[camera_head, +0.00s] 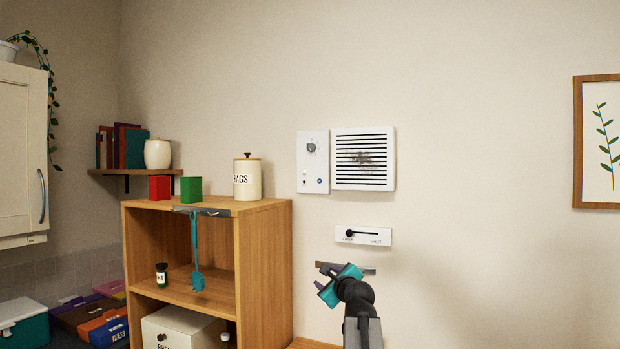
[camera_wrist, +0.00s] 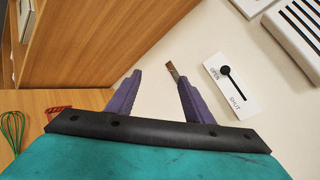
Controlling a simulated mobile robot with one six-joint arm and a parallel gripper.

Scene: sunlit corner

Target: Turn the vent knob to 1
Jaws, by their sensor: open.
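The vent knob (camera_head: 311,147) is a small grey round dial near the top of a white wall panel (camera_head: 304,178), left of the vent grille (camera_head: 363,172). Its numbers and pointer are too small to read. My gripper (camera_head: 329,278) is in front of the wall, well below the knob and panel. In the wrist view, my gripper (camera_wrist: 160,79) has its two purple fingers apart with nothing between them. The knob does not show in the wrist view; only edges of the panel (camera_wrist: 252,5) and grille (camera_wrist: 300,30) do.
A white slider plate (camera_head: 363,240) marked OPEN and SHUT lies between gripper and vent; it also shows in the wrist view (camera_wrist: 231,87). A narrow strip (camera_head: 360,269) is behind the gripper. A wooden shelf unit (camera_head: 262,270) with a canister (camera_head: 248,180) stands left.

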